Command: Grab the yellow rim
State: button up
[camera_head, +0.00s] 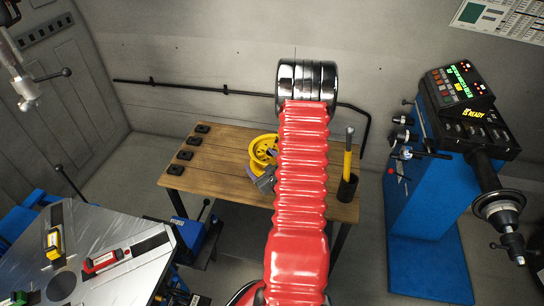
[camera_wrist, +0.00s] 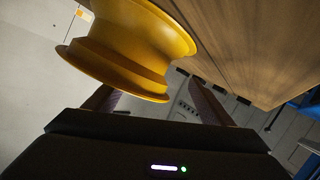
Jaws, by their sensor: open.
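The yellow rim (camera_head: 261,149) is on the wooden table (camera_head: 221,153) near its middle, partly hidden behind my red arm. In the wrist view the rim (camera_wrist: 130,45) fills the upper middle, cut off by the top edge. My gripper (camera_head: 263,177) is at the near side of the rim in the head view, mostly hidden by the arm. In the wrist view my gripper (camera_wrist: 152,98) is open, with a finger on each side of the rim's lower edge. I cannot tell whether either finger touches it.
A dark cup with a yellow-handled tool (camera_head: 348,163) stands at the table's right. Several black pads (camera_head: 186,155) line its left side. A blue balancing machine (camera_head: 430,190) stands at the right. A tyre machine's metal table (camera_head: 100,240) is at the lower left.

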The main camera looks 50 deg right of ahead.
jog(key=shift+w+d+f, duration=0.1)
jog(key=shift+w+d, duration=0.05)
jog(key=shift+w, duration=0.2)
dwell(0.3)
jog(key=shift+f, duration=0.1)
jog(key=c, duration=1.6)
